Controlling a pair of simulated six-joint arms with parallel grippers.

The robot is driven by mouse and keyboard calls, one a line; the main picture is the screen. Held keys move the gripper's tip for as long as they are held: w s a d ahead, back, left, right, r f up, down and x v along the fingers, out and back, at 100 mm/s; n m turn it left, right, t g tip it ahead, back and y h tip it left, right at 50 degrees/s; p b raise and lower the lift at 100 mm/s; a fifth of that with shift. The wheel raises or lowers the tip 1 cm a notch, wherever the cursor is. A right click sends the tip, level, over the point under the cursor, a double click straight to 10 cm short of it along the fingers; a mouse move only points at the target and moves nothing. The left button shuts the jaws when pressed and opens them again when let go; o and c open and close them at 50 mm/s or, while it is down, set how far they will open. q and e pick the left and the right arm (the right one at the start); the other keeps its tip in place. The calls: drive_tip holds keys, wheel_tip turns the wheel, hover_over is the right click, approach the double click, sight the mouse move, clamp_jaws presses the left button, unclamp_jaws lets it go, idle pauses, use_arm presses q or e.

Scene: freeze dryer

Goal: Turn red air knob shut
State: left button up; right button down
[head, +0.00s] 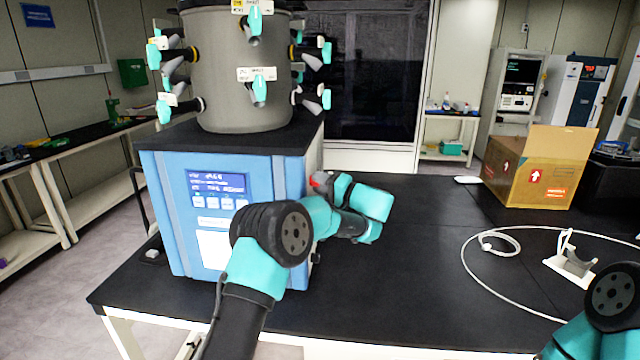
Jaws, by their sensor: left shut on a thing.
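The freeze dryer (165,215) is a blue box with a small display and a grey drum on top, standing on the black table. A bit of the red air knob (315,182) shows at the right side of the box. My left gripper (322,183) is at this knob and shut on it, with my left arm reaching around the front right corner. The fingers and most of the knob are hidden or too small to make out. My right arm enters at the bottom right corner; its gripper is out of the picture.
The drum (240,85) carries several teal-handled valves. A cardboard box (530,175) stands at the table's back right. A white cable (470,285) loops on the right, around a white stand (570,268). The table (420,230) is clear between my left arm and the cable.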

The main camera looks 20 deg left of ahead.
use_arm(q)
drive_tip(key=shift+w+f+n+g+y, duration=0.1)
drive_tip(key=shift+n+g+y, duration=0.35)
drive_tip(key=shift+n, duration=1)
drive_tip(key=shift+w+n+g+y, duration=0.1)
drive_tip(key=shift+n+g+y, duration=0.35)
drive_tip(key=shift+n, duration=1.05)
drive_tip(key=shift+f+n+g+y, duration=0.1)
drive_tip(key=shift+n+g+y, duration=0.35)
drive_tip(key=shift+n, duration=1)
drive_tip(key=o, duration=0.9)
